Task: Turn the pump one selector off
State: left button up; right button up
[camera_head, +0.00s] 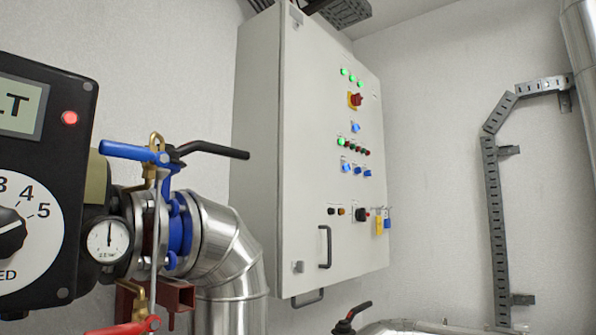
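A pale grey control cabinet (310,130) hangs on the wall in the middle of the view, seen at an angle. Its door carries a red and yellow main switch (355,100), one blue selector (355,127) below it, and a row of small blue selectors (346,168) further down. Their labels are too small to read, so I cannot tell which is the pump one selector or how it is set. Green lamps (344,72) are lit at the top, and another green lamp (341,142) is lit above the blue row. Neither gripper is in view.
A black pump control unit (75,150) with a dial stands close at the left. Blue-handled valve parts (128,151), a gauge (108,240) and a silver pipe (232,262) reach toward the cabinet. The wall right of the cabinet is bare up to a grey cable tray (492,200).

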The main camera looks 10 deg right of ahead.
aim_at(346, 166)
jog(key=u, duration=0.45)
jog(key=i+l+u, duration=0.1)
jog(key=u, duration=0.3)
jog(key=l+u, duration=0.1)
jog(key=u, duration=0.35)
jog(key=i+l+u, duration=0.1)
jog(key=u, duration=0.35)
jog(key=i+l+u, duration=0.1)
jog(key=l+u, duration=0.4)
jog(key=l, duration=0.15)
jog(key=l+z, duration=0.5)
jog(key=l, duration=0.25)
jog(key=i+l+z, duration=0.1)
jog(key=l+z, duration=0.35)
jog(key=l, duration=0.25)
